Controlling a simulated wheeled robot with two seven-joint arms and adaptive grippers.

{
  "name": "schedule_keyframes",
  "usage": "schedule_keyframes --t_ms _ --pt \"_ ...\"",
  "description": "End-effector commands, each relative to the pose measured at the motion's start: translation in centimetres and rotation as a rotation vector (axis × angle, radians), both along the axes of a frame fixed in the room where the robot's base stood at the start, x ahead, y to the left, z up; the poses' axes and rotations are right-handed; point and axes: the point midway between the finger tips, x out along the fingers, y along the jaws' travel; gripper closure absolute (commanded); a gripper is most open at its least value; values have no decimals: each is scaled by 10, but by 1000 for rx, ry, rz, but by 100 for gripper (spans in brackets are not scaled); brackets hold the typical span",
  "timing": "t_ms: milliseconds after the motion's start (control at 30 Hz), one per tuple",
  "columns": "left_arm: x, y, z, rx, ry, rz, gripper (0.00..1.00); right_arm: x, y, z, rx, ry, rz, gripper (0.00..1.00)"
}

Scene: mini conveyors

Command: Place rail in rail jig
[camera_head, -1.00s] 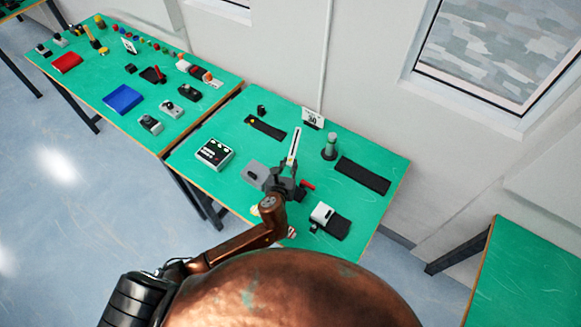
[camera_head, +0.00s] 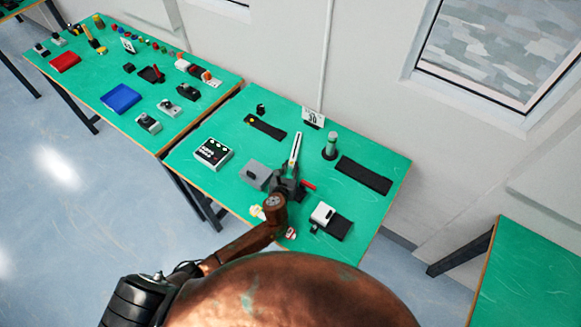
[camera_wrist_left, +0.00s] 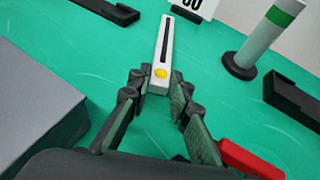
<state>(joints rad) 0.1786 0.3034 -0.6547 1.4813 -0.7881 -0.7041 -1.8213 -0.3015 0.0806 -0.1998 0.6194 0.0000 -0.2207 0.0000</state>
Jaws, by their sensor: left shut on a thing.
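The rail (camera_head: 296,148) is a slim white bar with a black slot and a yellow dot at its near end. It also shows in the left wrist view (camera_wrist_left: 165,50). My left gripper (camera_head: 290,172) is shut on its near end, its two fingers on either side of it in the wrist view (camera_wrist_left: 160,88). Two dark trays lie nearby: a shorter one with a yellow dot (camera_head: 267,128) at the back left and a longer one (camera_head: 363,176) to the right. I cannot tell for sure which is the rail jig. My right gripper is out of view.
A grey block (camera_head: 255,174) stands close left of the gripper, and a red piece (camera_head: 308,185) close right. A grey post with a green band (camera_head: 330,146) and a number sign (camera_head: 313,117) stand behind. A button box (camera_head: 213,153) is at left, a white-and-black device (camera_head: 324,214) in front.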

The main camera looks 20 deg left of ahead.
Motion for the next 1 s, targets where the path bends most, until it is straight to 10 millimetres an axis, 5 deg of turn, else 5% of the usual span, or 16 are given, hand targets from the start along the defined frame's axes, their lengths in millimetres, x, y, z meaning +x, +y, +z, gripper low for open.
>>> schedule_keyframes --t_ms 100,133,367,700,1000 --pt "0 0 -2 0 -1 0 100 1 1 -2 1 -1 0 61" --pt "0 0 -2 0 0 0 80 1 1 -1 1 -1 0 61" --pt "0 0 -2 0 0 0 64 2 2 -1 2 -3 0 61" --pt "-1 0 2 1 0 0 64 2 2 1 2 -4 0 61" --pt "-50 -2 22 0 0 -1 64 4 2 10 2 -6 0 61"
